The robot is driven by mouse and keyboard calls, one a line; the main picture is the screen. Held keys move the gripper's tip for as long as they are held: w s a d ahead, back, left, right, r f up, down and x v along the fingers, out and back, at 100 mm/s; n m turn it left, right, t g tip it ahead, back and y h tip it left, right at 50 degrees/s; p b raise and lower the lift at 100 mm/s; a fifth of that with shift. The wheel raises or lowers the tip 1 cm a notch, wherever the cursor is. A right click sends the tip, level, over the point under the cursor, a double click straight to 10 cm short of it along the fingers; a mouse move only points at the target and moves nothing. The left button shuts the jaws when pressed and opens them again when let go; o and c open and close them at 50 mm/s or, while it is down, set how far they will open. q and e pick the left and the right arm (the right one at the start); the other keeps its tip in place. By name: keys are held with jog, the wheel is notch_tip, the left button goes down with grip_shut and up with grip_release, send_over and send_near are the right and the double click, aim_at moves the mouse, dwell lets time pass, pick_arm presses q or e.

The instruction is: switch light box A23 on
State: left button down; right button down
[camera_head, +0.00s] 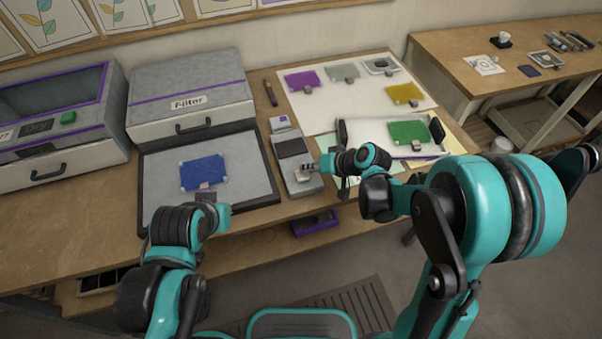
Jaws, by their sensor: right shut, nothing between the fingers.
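No label reading A23 is legible. A flat grey panel (250,183) with a dark rim lies on the table at centre left and may be a light box; a blue sheet (203,173) lies on it. A second pale panel (362,134) with a dark frame and a green sheet (410,132) lies to the right. My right gripper (308,169) is shut and empty over the front part of a slim grey device (291,148); contact is unclear. My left gripper (207,197) is at the front edge of the blue sheet, its fingers too small to read.
A white board (323,108) with purple, grey and yellow sheets lies at the back. A side table (500,70) stands right.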

aim_at(307, 174)
jog(key=shift+f+b, duration=0.4)
jog(key=shift+f, duration=0.05)
jog(key=shift+r, duration=0.1)
jog(key=shift+r+p, duration=0.35)
jog(key=shift+r, duration=0.05)
notch_tip(307, 174, up, 6)
jog(key=p, duration=0.4)
jog(key=shift+p, duration=0.35)
